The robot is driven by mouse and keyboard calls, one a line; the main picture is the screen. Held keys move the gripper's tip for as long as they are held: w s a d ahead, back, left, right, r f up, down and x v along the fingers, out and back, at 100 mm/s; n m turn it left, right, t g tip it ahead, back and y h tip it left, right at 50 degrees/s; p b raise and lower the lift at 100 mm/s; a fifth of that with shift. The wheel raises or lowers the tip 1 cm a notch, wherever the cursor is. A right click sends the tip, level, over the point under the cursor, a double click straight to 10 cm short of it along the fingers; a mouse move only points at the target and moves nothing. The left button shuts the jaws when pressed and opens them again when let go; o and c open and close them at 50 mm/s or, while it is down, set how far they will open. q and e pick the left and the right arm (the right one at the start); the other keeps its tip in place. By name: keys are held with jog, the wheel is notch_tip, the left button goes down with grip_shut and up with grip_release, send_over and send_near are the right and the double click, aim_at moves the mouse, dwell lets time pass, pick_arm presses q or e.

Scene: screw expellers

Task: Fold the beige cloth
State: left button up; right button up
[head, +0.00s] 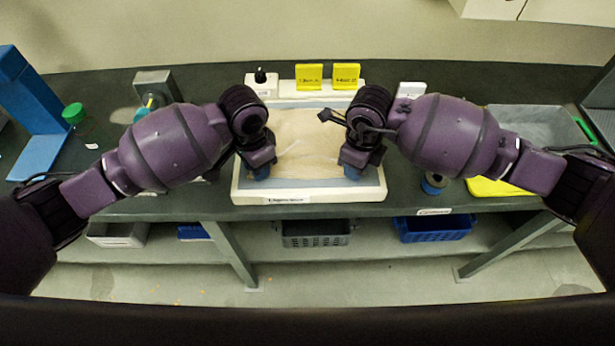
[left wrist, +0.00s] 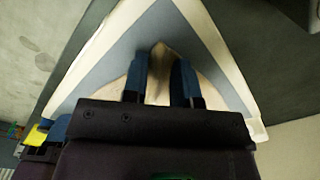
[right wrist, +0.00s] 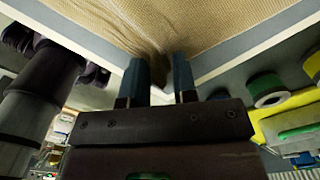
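The beige cloth (head: 308,135) lies in a shallow white-rimmed tray with a blue-grey floor (head: 312,194), on the dark workbench. Its surface looks lightly wrinkled. My left gripper (head: 262,172) is at the tray's near left. In the left wrist view its blue fingers (left wrist: 160,80) stand apart, with a peaked bit of cloth (left wrist: 161,52) between them. My right gripper (head: 352,172) is at the near right. In the right wrist view its fingers (right wrist: 160,75) are also apart, and a cloth corner (right wrist: 147,62) bunches between them. My arms hide the cloth's side edges in the head view.
Two yellow signs (head: 309,76) (head: 346,76) stand behind the tray. A blue stand (head: 35,115) and a green-capped item (head: 74,114) are at left. Baskets (head: 315,233) sit on the lower shelf.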

pick_arm(q)
jog(key=shift+f, duration=0.1)
grip_shut()
pick_arm(e)
jog(key=shift+f, duration=0.1)
grip_shut()
pick_arm(q)
jog(key=shift+a, duration=0.1)
pick_arm(e)
jog(key=shift+d, duration=0.1)
